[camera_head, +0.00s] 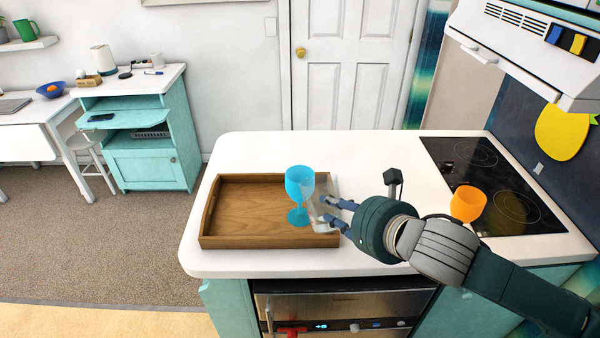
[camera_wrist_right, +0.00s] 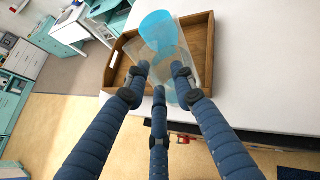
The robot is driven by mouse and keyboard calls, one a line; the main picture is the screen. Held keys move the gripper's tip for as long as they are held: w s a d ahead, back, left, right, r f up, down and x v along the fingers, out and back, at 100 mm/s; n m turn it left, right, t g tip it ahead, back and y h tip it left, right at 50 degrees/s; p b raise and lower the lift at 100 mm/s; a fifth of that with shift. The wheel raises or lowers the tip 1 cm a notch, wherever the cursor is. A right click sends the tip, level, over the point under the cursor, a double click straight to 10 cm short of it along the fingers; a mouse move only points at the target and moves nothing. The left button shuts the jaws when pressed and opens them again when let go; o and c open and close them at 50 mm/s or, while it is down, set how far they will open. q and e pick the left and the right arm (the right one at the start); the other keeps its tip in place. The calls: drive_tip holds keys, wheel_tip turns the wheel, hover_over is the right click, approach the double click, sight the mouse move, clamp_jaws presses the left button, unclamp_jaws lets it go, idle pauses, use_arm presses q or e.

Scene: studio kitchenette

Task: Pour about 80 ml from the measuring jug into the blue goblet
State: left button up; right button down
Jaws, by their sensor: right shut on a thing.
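The blue goblet (camera_head: 299,178) stands upright at the right end of the wooden tray (camera_head: 219,240). It also shows in the wrist view (camera_wrist_right: 157,27), partly behind the clear jug. My right gripper (camera_head: 327,212) is shut on the clear measuring jug (camera_head: 317,224), just right of the goblet. The jug (camera_wrist_right: 192,54) sits between the fingers in the wrist view and overlaps the goblet there. The jug looks tilted, but its see-through walls make the angle, the liquid level and any stream hard to tell. My left gripper is out of view.
An orange goblet (camera_head: 467,203) stands on the black cooktop (camera_head: 440,153) at the right, behind my right arm. The range hood (camera_head: 520,50) hangs above it. The white counter (camera_head: 300,148) is clear behind the tray. An oven (camera_head: 345,308) is below the front edge.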

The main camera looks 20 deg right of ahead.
sight(327, 187)
drive_tip(key=w+r+g+p, duration=0.1)
drive_tip(key=p, duration=0.2)
drive_tip(key=w+r+g+p, duration=0.1)
drive_tip(key=r+p, duration=0.1)
drive_tip(key=p, duration=0.2)
drive_tip(key=w+r+g+p, duration=0.1)
drive_tip(key=r+p, duration=0.1)
drive_tip(key=p, duration=0.1)
drive_tip(key=shift+a+r+h+p, duration=0.25)
drive_tip(key=shift+a+h+p, duration=0.1)
drive_tip(key=shift+h, duration=0.05)
drive_tip(key=shift+f+b, duration=0.6)
drive_tip(key=shift+f, duration=0.05)
drive_tip(key=shift+w+d+r+g, duration=0.1)
drive_tip(key=shift+w+r+g, duration=0.15)
drive_tip(key=shift+g, duration=0.25)
drive_tip(key=shift+w+r+g, duration=0.15)
drive_tip(key=shift+r+g, duration=0.25)
drive_tip(key=shift+w+r, duration=0.2)
drive_tip(key=shift+g, duration=0.3)
drive_tip(key=shift+w+a+r+g, duration=0.25)
drive_tip(key=shift+w+r+g, duration=0.1)
drive_tip(key=shift+r+g, duration=0.1)
drive_tip(key=shift+w+r+g+h, duration=0.4)
drive_tip(key=shift+w+r+g, duration=0.05)
drive_tip(key=shift+r+g, duration=0.1)
